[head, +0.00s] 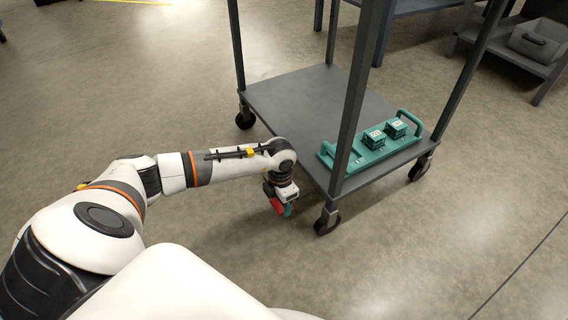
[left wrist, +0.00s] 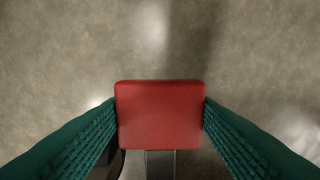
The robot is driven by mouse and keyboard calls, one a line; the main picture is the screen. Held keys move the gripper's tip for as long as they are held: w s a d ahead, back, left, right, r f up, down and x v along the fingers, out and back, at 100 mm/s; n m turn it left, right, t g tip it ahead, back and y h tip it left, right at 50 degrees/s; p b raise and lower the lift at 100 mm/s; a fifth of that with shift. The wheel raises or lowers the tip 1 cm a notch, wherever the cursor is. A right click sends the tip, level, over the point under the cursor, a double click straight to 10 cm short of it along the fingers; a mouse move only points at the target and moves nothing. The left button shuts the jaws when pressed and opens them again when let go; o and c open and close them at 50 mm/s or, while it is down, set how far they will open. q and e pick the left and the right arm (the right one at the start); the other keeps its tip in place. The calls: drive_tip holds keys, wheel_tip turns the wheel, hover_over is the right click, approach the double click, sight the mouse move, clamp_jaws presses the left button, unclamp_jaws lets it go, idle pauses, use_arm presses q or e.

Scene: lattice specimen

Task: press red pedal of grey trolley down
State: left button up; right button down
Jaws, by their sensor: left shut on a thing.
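The grey trolley (head: 270,99) stands ahead of me on dark castors. Its red pedal (left wrist: 160,114) shows in the left wrist view as a flat red block on a grey stem. In the head view a bit of the red pedal (head: 277,206) shows beside my left gripper (head: 287,208), low at the trolley's near corner. My left gripper (left wrist: 160,118) is shut on the pedal, with a green finger against each side of it. The pedal's height above the floor is hard to tell. My right gripper is not in view.
A green tray (head: 350,166) with handles and two green blocks lies on the trolley's lower shelf. A trolley post (head: 352,110) rises close to my left wrist. A near castor (head: 327,221) stands just right of the gripper. The floor to the left is clear.

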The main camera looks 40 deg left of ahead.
use_arm(q)
drive_tip(key=shift+s+a+f, duration=0.15)
drive_tip(key=shift+s+f, duration=0.1)
drive_tip(key=shift+f, duration=0.3)
drive_tip(key=shift+s+a+f, duration=0.1)
drive_tip(key=shift+s+f, duration=0.15)
drive_tip(key=shift+f, duration=0.3)
drive_tip(key=o, duration=1.4)
drive_tip(key=shift+w, duration=0.1)
drive_tip(key=shift+r, duration=0.1)
